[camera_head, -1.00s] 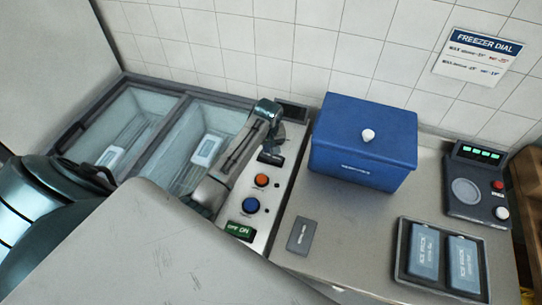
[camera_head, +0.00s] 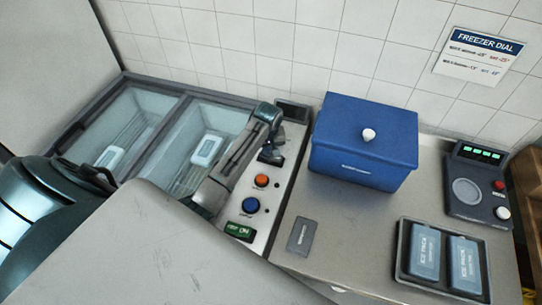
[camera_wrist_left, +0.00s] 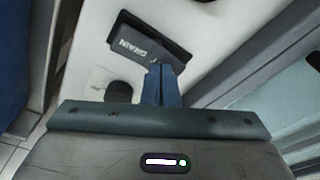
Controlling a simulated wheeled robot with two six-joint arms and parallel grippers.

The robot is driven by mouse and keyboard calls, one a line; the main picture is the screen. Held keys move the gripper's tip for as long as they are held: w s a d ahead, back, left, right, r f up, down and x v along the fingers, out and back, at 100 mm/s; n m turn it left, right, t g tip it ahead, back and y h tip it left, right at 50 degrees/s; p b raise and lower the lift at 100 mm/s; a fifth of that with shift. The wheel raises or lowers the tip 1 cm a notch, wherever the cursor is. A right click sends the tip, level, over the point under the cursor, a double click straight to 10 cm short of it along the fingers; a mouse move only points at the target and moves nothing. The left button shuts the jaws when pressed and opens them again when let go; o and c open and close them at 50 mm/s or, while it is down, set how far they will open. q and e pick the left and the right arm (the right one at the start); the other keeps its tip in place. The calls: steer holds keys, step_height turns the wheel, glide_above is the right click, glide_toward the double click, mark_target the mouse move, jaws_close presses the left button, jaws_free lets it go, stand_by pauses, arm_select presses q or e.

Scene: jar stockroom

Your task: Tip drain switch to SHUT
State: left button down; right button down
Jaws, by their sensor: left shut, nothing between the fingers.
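The drain switch (camera_wrist_left: 140,42) is a dark rocker marked DRAIN on the pale control panel in the left wrist view. In the head view the dark switch (camera_head: 270,157) is partly covered by my left gripper (camera_head: 276,138). My left gripper's blue fingers (camera_wrist_left: 164,72) are shut and empty, pointing down beside the switch's near edge. I cannot tell whether they touch it. The switch's position marks are not readable. My right gripper is not in view.
On the panel, an orange button (camera_head: 261,181), a blue button (camera_head: 250,205) and a green OFF ON switch (camera_head: 239,231) sit close by. A blue lidded box (camera_head: 350,150) stands right of the panel. Glass-topped freezer bays (camera_head: 200,150) lie left.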

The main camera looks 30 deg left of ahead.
arm_select(q)
steer(key=shift+f, duration=0.2)
step_height(320, 180, up, 2)
steer(key=shift+r+p, duration=0.25)
steer(key=shift+p, duration=0.8)
steer(key=shift+r, duration=2.25)
steer(key=shift+s, duration=0.1)
